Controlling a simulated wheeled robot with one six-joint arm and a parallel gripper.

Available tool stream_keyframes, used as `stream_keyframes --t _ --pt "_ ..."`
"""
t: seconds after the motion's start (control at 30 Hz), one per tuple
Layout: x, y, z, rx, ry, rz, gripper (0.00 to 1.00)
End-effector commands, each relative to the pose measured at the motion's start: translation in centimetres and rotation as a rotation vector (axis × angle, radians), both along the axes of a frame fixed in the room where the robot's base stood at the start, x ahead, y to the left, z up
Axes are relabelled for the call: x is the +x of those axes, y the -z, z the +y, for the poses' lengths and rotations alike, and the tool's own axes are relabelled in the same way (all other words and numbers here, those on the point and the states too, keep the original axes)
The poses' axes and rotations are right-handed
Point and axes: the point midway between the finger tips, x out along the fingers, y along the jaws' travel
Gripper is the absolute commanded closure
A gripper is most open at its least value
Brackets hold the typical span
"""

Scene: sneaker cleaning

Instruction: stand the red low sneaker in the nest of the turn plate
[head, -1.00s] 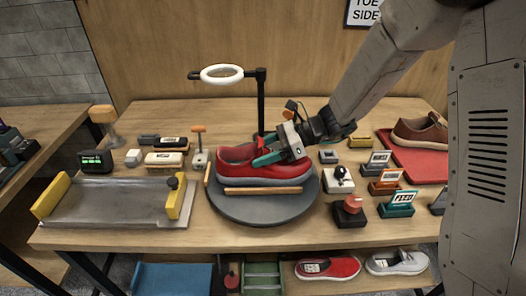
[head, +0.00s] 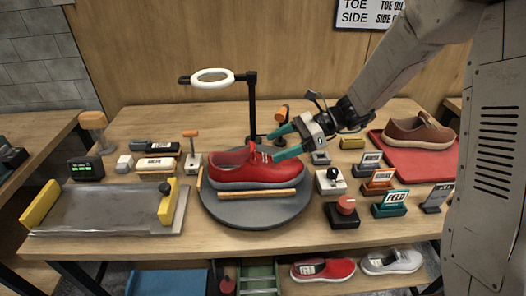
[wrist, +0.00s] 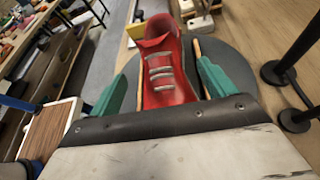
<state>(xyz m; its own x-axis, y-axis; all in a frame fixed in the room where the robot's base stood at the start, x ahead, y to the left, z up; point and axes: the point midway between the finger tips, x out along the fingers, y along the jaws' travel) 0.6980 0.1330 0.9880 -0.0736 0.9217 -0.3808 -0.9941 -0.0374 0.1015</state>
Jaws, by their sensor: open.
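The red low sneaker (head: 252,171) stands upright on the round grey turn plate (head: 258,214), between the wooden rails of its nest (head: 257,194). Its toe points right in the head view. My gripper (head: 281,143) is open at the upper right of the shoe, its green fingers apart. In the wrist view the red sneaker (wrist: 166,70) lies between and beyond the two spread fingers, with its laces facing the camera. Neither finger is seen gripping it. The far rail is partly hidden by the shoe.
A ring lamp (head: 212,78) on a black post stands behind the plate. A metal tray (head: 100,208) with yellow ends is at left. Small labelled blocks and a red-knobbed box (head: 343,211) stand at right. A brown shoe (head: 418,132) rests on a red mat (head: 402,157).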

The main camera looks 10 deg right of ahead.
Motion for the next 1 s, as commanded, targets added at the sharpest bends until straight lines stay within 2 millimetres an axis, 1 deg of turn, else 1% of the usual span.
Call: stream_keyframes --t 0.03,0.1,0.23,0.33,0.5,0.6,0.67,0.77,0.9,1.0 --pt "0.2 -0.5 -1.1 0.000 0.003 -0.002 0.18" --pt "0.3 -0.9 -2.2 0.000 0.004 -0.002 0.18" --pt "0.3 -1.5 -3.6 0.000 0.002 -0.001 0.18" --pt "0.3 -1.7 -4.1 0.000 0.001 0.000 0.18" --pt "0.2 -1.8 -4.2 -0.002 -0.003 -0.001 0.18" --pt "-0.5 -2.5 -4.2 -0.022 -0.031 -0.035 0.18" --pt "-1.7 -3.4 -4.1 -0.051 -0.074 -0.082 0.18" --pt "-4.8 -5.4 -4.2 -0.126 -0.188 -0.201 0.18" --pt "-10.3 -7.8 -5.2 -0.267 -0.396 -0.407 0.18" --pt "-14.0 -9.0 -6.4 -0.369 -0.549 -0.548 0.18"
